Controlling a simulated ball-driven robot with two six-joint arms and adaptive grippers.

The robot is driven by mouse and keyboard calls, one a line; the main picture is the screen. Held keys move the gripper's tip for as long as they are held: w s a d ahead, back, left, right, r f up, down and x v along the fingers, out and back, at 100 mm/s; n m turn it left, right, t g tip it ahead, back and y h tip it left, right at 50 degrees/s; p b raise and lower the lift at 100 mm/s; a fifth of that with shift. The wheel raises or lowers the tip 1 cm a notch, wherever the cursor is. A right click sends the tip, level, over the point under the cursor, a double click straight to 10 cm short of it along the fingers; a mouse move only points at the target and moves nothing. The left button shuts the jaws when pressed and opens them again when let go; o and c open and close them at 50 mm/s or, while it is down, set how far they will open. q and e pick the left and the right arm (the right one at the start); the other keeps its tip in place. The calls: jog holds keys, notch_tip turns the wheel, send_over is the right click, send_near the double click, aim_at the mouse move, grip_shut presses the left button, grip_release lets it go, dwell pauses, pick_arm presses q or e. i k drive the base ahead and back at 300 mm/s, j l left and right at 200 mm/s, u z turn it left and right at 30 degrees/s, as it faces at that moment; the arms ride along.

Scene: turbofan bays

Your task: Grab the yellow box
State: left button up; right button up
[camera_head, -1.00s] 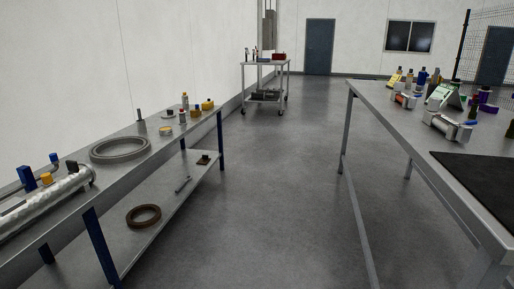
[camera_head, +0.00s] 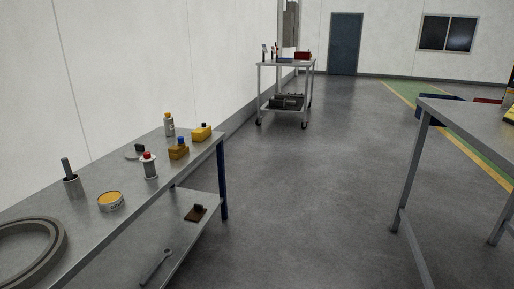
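A yellow box-like item (camera_head: 201,133) with a small dark top sits at the far right corner of the left bench's top. A darker yellow-orange box (camera_head: 178,153) with a blue top sits just in front of it. I cannot tell which of the two is the yellow box. Neither of my grippers is in view.
A cart (camera_head: 285,64) stands beyond. Floor between left bench and right table (camera_head: 470,120) is clear.

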aim_at(200, 134)
jog(key=i+l+u, duration=0.1)
jog(key=i+u, duration=0.2)
jog(key=i, duration=0.25)
jog(key=i+l+u, duration=0.35)
jog(key=i, duration=0.2)
jog(key=i+l+u, duration=0.3)
jog(key=i, duration=0.2)
